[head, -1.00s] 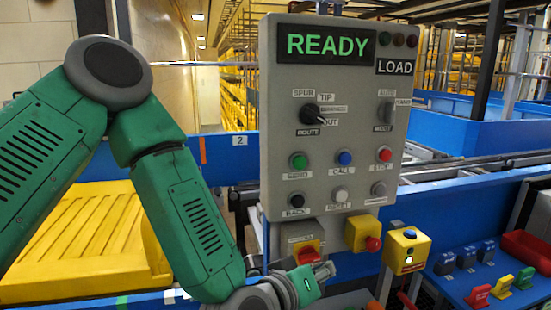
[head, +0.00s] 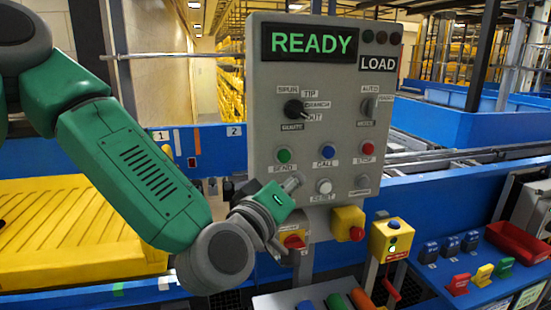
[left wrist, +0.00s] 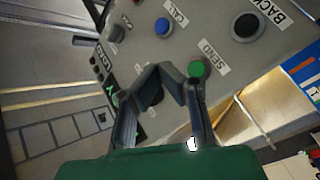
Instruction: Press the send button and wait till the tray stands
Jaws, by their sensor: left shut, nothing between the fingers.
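The green send button (head: 284,155) is on the grey control panel (head: 262,110), left of the blue call button (head: 327,152). My left gripper (head: 293,184) is shut and empty, just below the send button and its label. In the left wrist view the closed fingertips (left wrist: 164,72) are beside the green button (left wrist: 197,69); I cannot tell whether they touch the panel. The display (head: 312,42) reads READY in green. A yellow ribbed tray-like piece (head: 60,240) lies at the left, partly behind my arm. My right gripper is not in view.
A red stop button (head: 367,149), a white reset button (head: 323,186) and rotary knobs (head: 294,109) share the panel. The black back button (left wrist: 247,25) shows in the left wrist view. Blue conveyor rails (head: 430,200) run behind.

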